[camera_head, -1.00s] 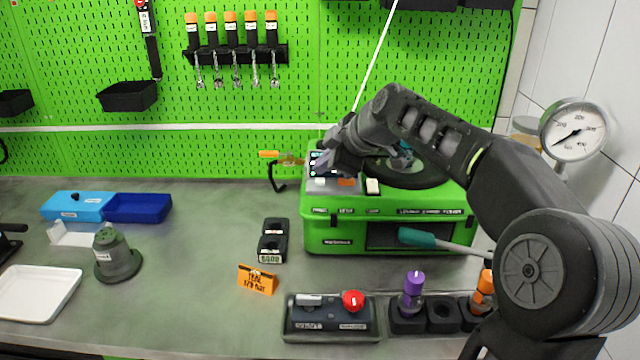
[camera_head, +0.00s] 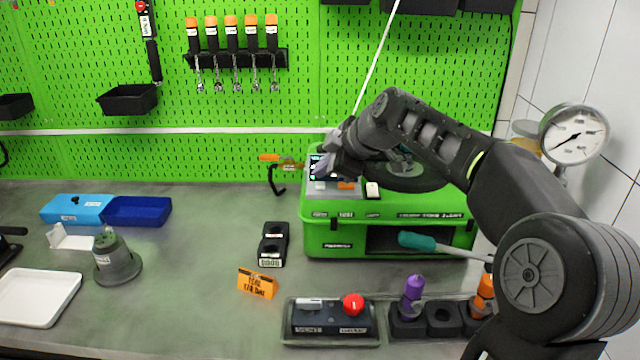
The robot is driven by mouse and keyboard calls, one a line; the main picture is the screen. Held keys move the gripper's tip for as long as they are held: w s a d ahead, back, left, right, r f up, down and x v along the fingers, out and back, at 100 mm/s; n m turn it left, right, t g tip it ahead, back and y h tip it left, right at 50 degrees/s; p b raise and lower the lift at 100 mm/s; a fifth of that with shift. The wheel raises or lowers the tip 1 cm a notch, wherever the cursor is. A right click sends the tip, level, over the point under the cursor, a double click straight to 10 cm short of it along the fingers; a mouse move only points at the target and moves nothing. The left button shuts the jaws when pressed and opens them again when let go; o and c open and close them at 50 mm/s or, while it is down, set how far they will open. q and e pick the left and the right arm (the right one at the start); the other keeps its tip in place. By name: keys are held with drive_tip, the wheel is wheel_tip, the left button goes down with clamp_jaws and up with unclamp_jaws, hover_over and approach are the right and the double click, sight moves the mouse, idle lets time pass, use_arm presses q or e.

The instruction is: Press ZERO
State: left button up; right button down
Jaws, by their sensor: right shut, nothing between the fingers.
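The green pump testbench (camera_head: 330,232) stands at the back right of the table. Its control panel, with a small dark display (camera_head: 314,166), is on the top left. Below the display are a grey key (camera_head: 318,186), an orange key (camera_head: 346,186) and a white key (camera_head: 372,190); their lettering is too small to read, so I cannot tell which is ZERO. My right gripper (camera_head: 322,168) is shut and empty, pointing down just over the display and partly hiding the panel. I cannot tell whether its tips touch. My left gripper is not in view.
A control box with a red knob (camera_head: 353,304) sits in front, beside purple (camera_head: 412,296) and orange bottles in black holders. An orange sign (camera_head: 258,283) and a black block (camera_head: 273,244) stand left of the bench. A pressure gauge (camera_head: 574,135) is at the right.

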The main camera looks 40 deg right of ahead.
sight(323, 185)
idle(0.8)
drive_tip(key=shift+f+b, duration=0.4)
drive_tip(key=shift+b, duration=0.25)
drive_tip(key=shift+f+b, duration=0.5)
idle(0.5)
drive_tip(key=shift+r, duration=0.1)
idle(0.4)
drive_tip(key=shift+r+p, duration=0.5)
drive_tip(key=shift+r, duration=0.3)
drive_tip(key=shift+r, duration=0.1)
drive_tip(key=shift+r+p, duration=1.75)
drive_tip(key=shift+r, duration=0.7)
